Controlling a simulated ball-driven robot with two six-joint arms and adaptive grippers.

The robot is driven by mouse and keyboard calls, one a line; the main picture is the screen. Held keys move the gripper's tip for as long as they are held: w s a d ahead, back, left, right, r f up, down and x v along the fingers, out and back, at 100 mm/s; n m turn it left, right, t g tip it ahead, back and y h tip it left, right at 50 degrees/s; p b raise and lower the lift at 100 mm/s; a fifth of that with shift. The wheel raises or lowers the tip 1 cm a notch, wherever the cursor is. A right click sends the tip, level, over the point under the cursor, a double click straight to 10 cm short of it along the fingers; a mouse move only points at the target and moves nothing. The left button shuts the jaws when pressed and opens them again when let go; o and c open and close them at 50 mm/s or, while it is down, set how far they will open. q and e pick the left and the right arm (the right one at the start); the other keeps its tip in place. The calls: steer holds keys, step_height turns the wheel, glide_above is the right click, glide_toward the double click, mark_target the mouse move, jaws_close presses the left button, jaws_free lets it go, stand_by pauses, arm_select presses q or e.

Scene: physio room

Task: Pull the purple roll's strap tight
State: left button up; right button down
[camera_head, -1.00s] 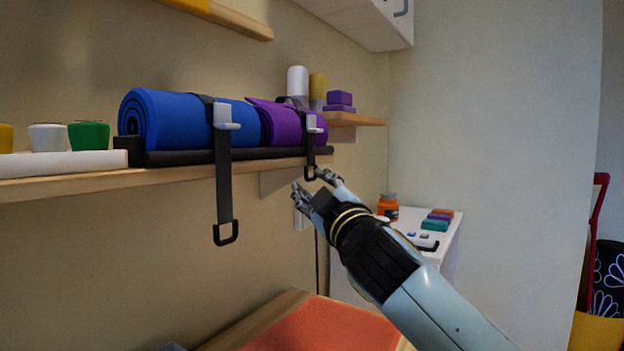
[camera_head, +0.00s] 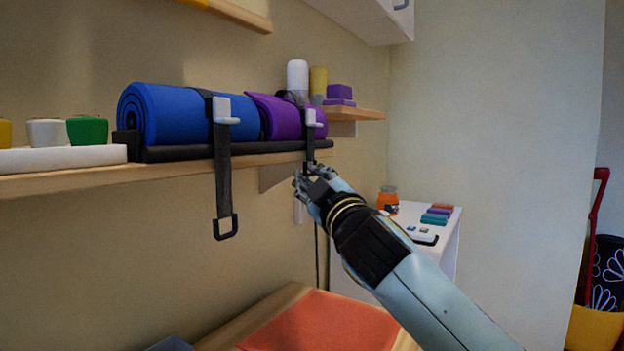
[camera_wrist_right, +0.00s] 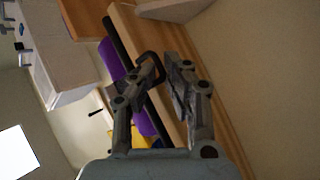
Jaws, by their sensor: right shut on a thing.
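The purple roll (camera_head: 283,119) lies on the wall shelf, right of the blue roll. Its dark strap (camera_head: 310,147) runs over it, through a pale buckle (camera_head: 313,119), and hangs down past the shelf edge. My right gripper (camera_head: 307,178) is just below the shelf edge, shut on the strap's lower end; the fingers mostly hide the end loop in the head view. In the right wrist view the dark loop (camera_wrist_right: 152,60) shows at the fingertips (camera_wrist_right: 166,72), with the purple roll (camera_wrist_right: 112,60) behind. My left gripper is not in view.
The blue roll (camera_head: 170,115) has its own strap (camera_head: 223,180) hanging left of my right gripper. Both rolls lie on a black tray on the wooden shelf (camera_head: 60,186). A white side table (camera_head: 448,235) with small items stands behind my right arm. An orange-topped bench (camera_head: 320,325) is below.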

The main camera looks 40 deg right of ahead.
step_height(320, 180, down, 7)
steer(key=b, duration=0.6)
steer(key=c, duration=1.7)
jaws_free()
steer(key=shift+o, duration=1.3)
steer(key=shift+r, duration=0.2)
steer(key=shift+s+a, duration=0.1)
steer(key=shift+s, duration=0.05)
